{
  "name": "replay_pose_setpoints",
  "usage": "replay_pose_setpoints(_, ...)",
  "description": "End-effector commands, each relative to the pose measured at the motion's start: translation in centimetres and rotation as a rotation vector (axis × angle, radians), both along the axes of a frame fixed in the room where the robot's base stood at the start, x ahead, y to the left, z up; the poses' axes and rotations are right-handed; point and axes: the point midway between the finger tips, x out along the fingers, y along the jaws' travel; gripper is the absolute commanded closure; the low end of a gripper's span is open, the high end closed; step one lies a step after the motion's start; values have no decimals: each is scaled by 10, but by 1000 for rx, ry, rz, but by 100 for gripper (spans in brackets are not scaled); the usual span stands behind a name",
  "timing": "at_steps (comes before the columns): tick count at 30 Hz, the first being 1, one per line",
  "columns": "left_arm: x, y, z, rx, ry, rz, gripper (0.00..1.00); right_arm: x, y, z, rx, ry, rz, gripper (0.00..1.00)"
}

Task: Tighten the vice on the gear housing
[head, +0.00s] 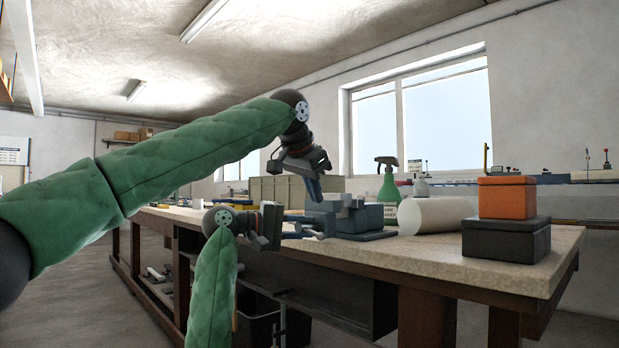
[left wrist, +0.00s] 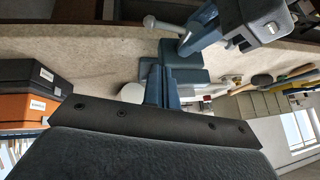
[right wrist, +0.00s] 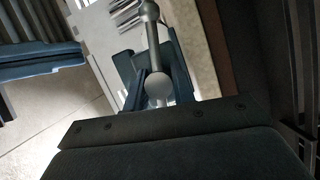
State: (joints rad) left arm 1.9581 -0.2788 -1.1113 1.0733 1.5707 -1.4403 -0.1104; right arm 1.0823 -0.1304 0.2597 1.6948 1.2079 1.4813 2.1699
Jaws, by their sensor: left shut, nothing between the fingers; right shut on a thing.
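The blue vice (head: 352,219) stands on the workbench near its front edge, with a grey blocky part (head: 341,198) at its jaws, likely the gear housing, partly hidden. My left gripper (head: 314,190) is shut and empty, fingers pointing down just above and in front of the vice. My right gripper (head: 284,219) is at the vice's front, left of it, shut on the vice handle (head: 310,231). In the right wrist view the grey handle bar (right wrist: 154,40) with ball ends runs up from between the blue fingers. The left wrist view shows the vice (left wrist: 184,75) below the left fingers.
An orange box (head: 507,198) sits on a dark box (head: 506,239) near the right end. Grey bins (head: 290,189) stand behind. The bench front (head: 460,262) is clear.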

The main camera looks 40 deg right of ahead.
Motion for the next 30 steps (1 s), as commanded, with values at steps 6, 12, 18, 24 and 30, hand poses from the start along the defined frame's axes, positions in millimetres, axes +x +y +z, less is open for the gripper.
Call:
replay_pose_setpoints(6,9,-13,-33,1,0,0,100,0,1,-4,5,2,-2,100)
replay_pose_setpoints(12,14,-8,-54,-1,-1,-1,100,0,1,-4,5,2,-2,100)
replay_pose_setpoints(18,15,-6,-62,0,0,0,100,0,1,-4,5,2,-1,100)
replay_pose_setpoints(24,15,-6,-62,0,0,0,100,0,1,-4,5,2,-1,100)
replay_pose_setpoints(30,15,-6,-65,0,-11,-2,100,0,1,-4,5,2,-1,100)
